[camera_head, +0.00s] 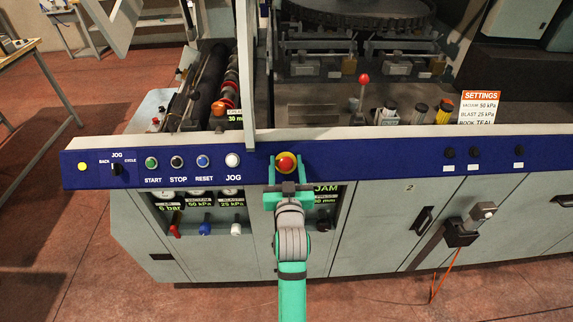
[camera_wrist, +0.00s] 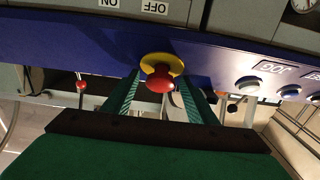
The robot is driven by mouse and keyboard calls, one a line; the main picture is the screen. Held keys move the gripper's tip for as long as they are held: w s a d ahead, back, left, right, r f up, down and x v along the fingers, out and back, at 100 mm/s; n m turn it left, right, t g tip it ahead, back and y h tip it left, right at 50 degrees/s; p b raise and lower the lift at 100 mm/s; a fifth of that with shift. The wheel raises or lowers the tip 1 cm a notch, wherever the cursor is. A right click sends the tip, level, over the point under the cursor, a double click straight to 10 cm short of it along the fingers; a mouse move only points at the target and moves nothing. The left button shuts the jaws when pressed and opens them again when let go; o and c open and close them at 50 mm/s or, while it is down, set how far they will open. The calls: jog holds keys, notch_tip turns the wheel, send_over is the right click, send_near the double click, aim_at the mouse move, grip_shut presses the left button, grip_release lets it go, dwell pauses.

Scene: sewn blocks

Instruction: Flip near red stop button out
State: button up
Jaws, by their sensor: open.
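The red stop button (camera_head: 286,161) with its yellow collar sits on the blue control strip (camera_head: 388,152). It also shows in the wrist view as a red mushroom cap (camera_wrist: 159,79) in front of a yellow disc (camera_wrist: 161,64). My gripper (camera_head: 287,172) is in front of the button, its fingers pointing at the strip. In the wrist view my gripper (camera_wrist: 160,95) is open, with one green finger on each side of the red cap. I cannot tell whether the fingers touch the cap.
To the left on the strip are the white JOG button (camera_head: 232,160), the blue RESET button (camera_head: 203,161), the STOP button (camera_head: 177,162) and the green START button (camera_head: 151,162). A red-knobbed lever (camera_head: 364,80) stands behind the strip. A grey post (camera_head: 246,75) rises left of the red button.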

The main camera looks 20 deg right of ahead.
grip_shut()
jog(key=shift+s+a+r, duration=0.1)
jog(key=shift+s+r, duration=0.3)
jog(key=shift+s, duration=0.05)
grip_release()
jog(key=v, duration=1.1)
dwell(0.3)
